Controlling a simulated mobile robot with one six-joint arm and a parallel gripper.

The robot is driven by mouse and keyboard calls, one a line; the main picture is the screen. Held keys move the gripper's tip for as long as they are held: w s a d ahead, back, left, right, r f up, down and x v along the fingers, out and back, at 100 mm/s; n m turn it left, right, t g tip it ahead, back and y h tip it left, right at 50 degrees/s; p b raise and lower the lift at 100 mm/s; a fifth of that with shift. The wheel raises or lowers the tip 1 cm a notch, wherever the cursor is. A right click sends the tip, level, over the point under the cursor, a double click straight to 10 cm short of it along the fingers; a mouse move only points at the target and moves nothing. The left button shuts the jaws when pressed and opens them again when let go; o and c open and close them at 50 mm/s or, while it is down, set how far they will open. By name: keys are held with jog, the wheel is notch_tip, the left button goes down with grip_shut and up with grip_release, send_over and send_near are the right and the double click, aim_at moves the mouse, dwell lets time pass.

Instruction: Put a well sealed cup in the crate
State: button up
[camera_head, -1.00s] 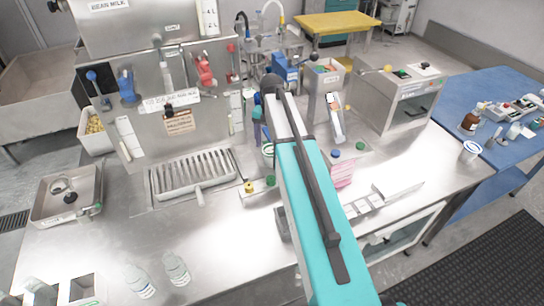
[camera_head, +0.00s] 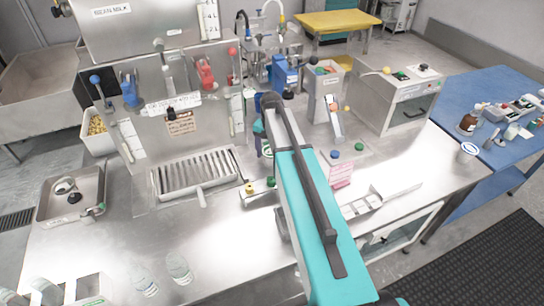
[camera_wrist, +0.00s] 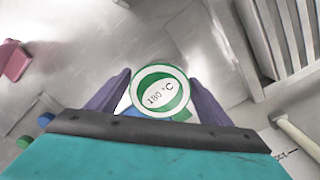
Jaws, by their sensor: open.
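In the wrist view, a round cup (camera_wrist: 160,92) with a green and white top marked "180°C" sits between the two purple fingers of my gripper (camera_wrist: 160,79). The fingers are open, one on each side of the cup; I cannot tell whether they touch it. Something blue shows just below its top. In the head view, my arm hides most of this spot, and only a sliver of green and white shows left of it. Another white cup (camera_head: 468,151) with a blue rim stands on the blue table at right. I cannot make out a crate for certain.
The steel counter (camera_head: 240,240) holds a drip tray (camera_head: 196,180) at left centre, a metal tray (camera_head: 72,196) at far left, and clear bottles at the front. A pink card (camera_head: 341,174) and a white-grey rack (camera_head: 372,204) lie right of my arm. A panelled machine stands behind.

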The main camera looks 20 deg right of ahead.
dwell(0.5)
jog(key=c, duration=1.5)
jog(key=shift+o, duration=0.2)
jog(key=shift+c, duration=0.7)
jog(key=shift+r, duration=0.2)
jog(key=shift+r+b, duration=1.6)
jog(key=shift+r, duration=3.25)
